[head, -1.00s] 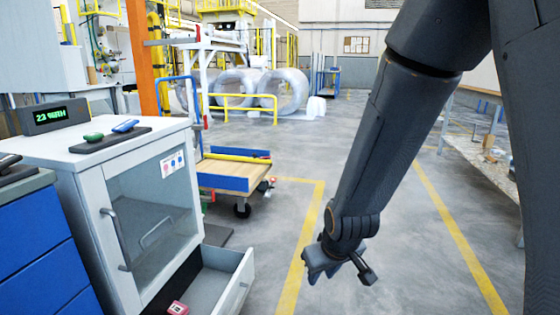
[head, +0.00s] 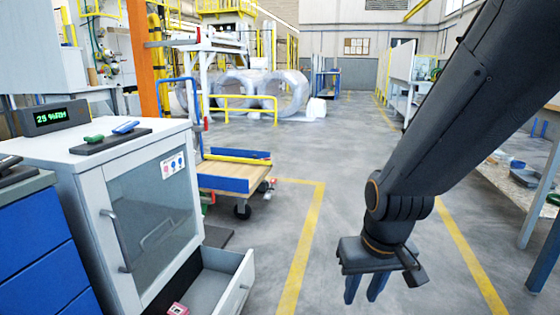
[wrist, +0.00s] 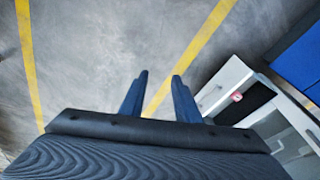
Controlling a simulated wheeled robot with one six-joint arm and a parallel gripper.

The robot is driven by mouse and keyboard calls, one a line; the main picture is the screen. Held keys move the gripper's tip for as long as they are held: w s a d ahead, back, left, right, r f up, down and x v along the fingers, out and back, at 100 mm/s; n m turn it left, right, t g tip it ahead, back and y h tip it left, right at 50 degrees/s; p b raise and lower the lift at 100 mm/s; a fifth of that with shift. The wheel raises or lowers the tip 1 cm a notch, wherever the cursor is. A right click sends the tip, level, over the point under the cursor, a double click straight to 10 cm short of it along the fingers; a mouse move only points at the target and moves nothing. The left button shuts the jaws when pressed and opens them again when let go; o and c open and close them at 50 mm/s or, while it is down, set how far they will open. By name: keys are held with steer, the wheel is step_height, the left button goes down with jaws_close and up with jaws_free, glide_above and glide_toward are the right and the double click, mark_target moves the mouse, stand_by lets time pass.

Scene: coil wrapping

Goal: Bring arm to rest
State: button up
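My gripper (head: 366,288) hangs over the grey floor, pointing down, right of the white cabinet in the head view. Its two blue fingers are apart with nothing between them. In the wrist view the same fingers (wrist: 157,88) stand apart over bare floor and a yellow line. My arm comes down from the upper right of the head view.
The white cabinet (head: 150,205) has its glass door shut and its bottom drawer (head: 215,285) pulled out, with a small red item (head: 178,309) inside. A cart (head: 230,178) stands behind. A workbench (head: 520,180) is at the right. The floor between is clear.

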steer(key=s+a+r+n+g, duration=0.1)
steer(key=s+a+n, duration=0.2)
steer(key=s+a, duration=0.5)
steer(key=s+a+r+n+g, duration=0.1)
steer(key=s+a+r+n, duration=0.3)
steer(key=a, duration=0.6)
steer(key=d+r+m+p, duration=0.4)
steer(key=d+r+p, duration=0.6)
steer(key=p, duration=0.5)
steer(key=s+d+r+m+p, duration=0.1)
steer(key=d+r+m+p, duration=0.3)
steer(key=d+r+p, duration=0.7)
step_height(320, 180, up, 4)
steer(key=p, duration=0.4)
steer(key=shift+s+f, duration=0.15)
steer(key=shift+f, duration=0.1)
